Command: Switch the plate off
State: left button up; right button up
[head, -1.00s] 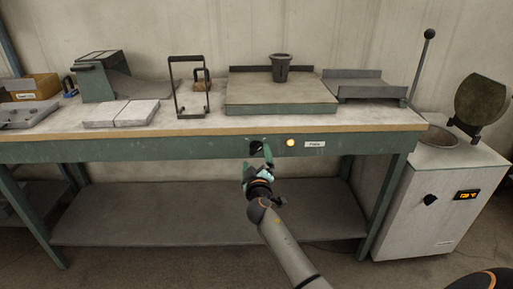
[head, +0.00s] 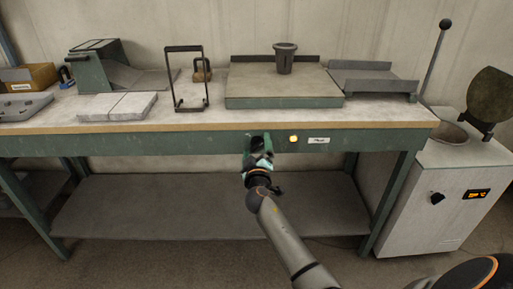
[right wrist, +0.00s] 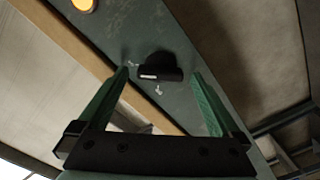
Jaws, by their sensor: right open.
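The plate (head: 250,88) is a flat grey-topped slab with a green front on the bench. Its black knob (right wrist: 158,66) sits on the bench's green front rail; in the head view my gripper largely covers it. A small lamp (head: 294,139) right of the knob glows yellow-orange, and it also shows in the right wrist view (right wrist: 84,4). A white label (head: 319,140) is beside it. My right gripper (head: 258,146) is open at the knob. In the right wrist view its fingertips (right wrist: 160,72) are on either side of the knob, with gaps. My left gripper is out of view.
A dark crucible (head: 285,59) stands on the plate. A wire-like black frame (head: 206,80), pale blocks (head: 117,106) and a grey tray (head: 374,82) stand on the bench. A white furnace (head: 435,205) with its own knob and lit display stands right. Below the rail is a shelf (head: 150,205).

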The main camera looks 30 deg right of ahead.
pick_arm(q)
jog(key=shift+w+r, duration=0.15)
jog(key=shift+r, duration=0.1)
pick_arm(e)
jog(key=c, duration=1.4)
